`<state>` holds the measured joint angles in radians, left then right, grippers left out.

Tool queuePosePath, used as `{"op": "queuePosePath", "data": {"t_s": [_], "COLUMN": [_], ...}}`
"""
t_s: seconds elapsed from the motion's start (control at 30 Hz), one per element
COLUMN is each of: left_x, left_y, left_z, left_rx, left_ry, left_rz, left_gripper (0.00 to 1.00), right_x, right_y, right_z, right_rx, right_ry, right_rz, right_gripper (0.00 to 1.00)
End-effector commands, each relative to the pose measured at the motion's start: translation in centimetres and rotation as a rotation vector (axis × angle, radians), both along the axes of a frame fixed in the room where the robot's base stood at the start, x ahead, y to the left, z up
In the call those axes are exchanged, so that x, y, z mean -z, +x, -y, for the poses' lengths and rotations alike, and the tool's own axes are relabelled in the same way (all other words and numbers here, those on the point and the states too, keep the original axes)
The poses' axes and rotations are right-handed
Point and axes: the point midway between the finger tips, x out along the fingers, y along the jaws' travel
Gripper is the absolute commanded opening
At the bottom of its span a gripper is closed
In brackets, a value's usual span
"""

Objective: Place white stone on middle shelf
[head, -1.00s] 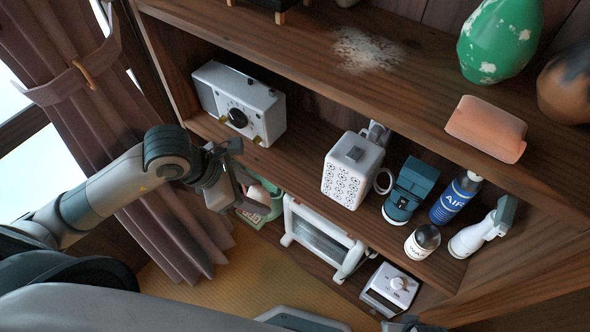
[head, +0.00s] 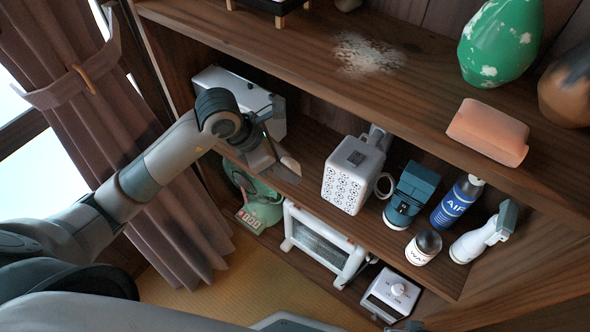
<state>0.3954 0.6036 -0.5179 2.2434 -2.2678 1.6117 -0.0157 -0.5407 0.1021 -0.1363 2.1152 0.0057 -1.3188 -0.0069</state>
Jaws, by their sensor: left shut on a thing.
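My left gripper (head: 280,152) reaches in from the left, over the front of the middle shelf (head: 312,146), just right of the white box with a dial. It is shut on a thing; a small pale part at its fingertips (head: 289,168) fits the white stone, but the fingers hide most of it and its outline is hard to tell. The gripper overlaps the middle shelf's front edge in the picture; I cannot tell whether the held thing touches the board. My right gripper is not clearly in view.
The white dial box (head: 222,82) is partly behind my left arm. A white speckled box (head: 352,175), a teal device (head: 408,190), a blue spray can (head: 456,203) and a small jar (head: 423,248) stand to the right. The upper shelf (head: 290,50) overhangs. Bare board shows left of the speckled box.

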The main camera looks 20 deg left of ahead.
Motion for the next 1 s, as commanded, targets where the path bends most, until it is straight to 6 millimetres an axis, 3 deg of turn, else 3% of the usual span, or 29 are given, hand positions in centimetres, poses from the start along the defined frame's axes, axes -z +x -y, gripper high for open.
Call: {"op": "queuePosePath", "data": {"t_s": [0.2, 0.4, 0.83, 1.0], "left_x": [0.0, 2.6, 3.2, 4.6], "left_y": [3.0, 2.8, 2.8, 2.7], "left_z": [1.2, 1.0, 1.0, 1.0], "left_rx": [-0.001, 0.0, -0.001, -0.001], "left_ry": [-0.002, 0.0, -0.001, -0.001], "left_rz": [-0.001, -0.002, 0.0, -0.001], "left_gripper": [0.21, 0.21, 0.21, 0.21], "right_x": [0.8, 1.2, 1.1, 1.2], "right_y": [0.3, 0.5, 0.4, 0.3], "right_z": [0.0, 0.0, -0.1, -0.1], "right_rx": [0.0, 0.0, -0.001, -0.001], "right_ry": [0.0, 0.001, 0.001, 0.002], "right_rz": [0.002, 0.005, 0.004, 0.002], "right_gripper": [0.31, 0.31, 0.31, 0.31]}}
